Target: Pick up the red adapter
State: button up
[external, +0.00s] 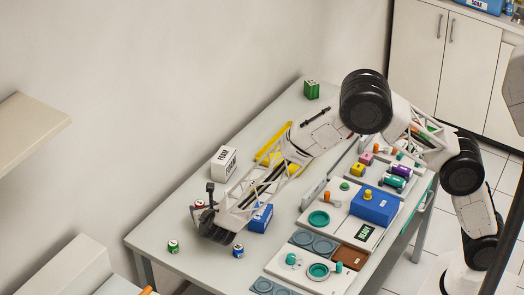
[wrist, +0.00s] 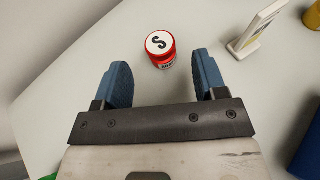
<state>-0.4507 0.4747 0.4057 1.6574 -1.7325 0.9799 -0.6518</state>
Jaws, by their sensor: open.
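The red adapter (wrist: 161,50) is a small round red can with a white top marked with a black S. It stands upright on the table in the wrist view, just beyond my fingertips and roughly centred between them. My gripper (wrist: 162,76) is open, with its two blue fingers apart and nothing between them. In the external view my gripper (external: 208,222) is low over the near left part of the table. The red adapter (external: 199,204) shows there beside it, partly hidden by my wrist.
A green can (external: 173,246) and a blue can (external: 238,250) stand near the front edge. A white box (external: 224,162) and a blue box (external: 261,217) flank my arm. A white upright stand (wrist: 256,30) is right of the adapter. Trays with several parts fill the right side.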

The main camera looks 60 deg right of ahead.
aim_at(200, 203)
jog(key=shift+x, duration=2.5)
jog(key=shift+c, duration=0.4)
jog(key=c, duration=0.9)
jog(key=shift+r, duration=0.15)
jog(key=shift+c, duration=0.2)
notch_tip(200, 203, up, 28)
